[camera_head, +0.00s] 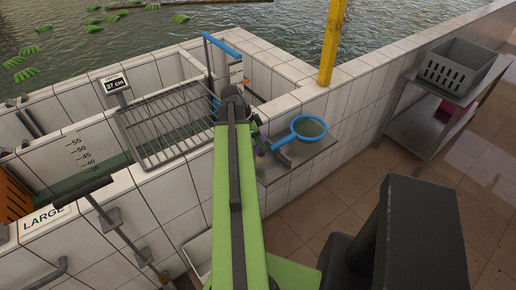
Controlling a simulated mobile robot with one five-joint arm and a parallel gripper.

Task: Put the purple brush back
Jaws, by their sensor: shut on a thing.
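My green arm reaches up the middle of the picture, and its dark wrist and gripper (233,101) are over the tiled tank edge. The fingertips are mostly hidden behind the wrist. A small dark item with a purplish end, seemingly the purple brush (260,149), shows just right of the arm above the grey ledge (313,151). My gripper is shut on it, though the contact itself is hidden. Most of the brush is hidden by the arm.
A blue-rimmed net (308,128) lies on the ledge. A metal grate (172,124) spans the tank at left, near a "37 cm" display (115,85). A yellow post (332,42) stands behind. A grey crate (457,66) sits on a stand at right.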

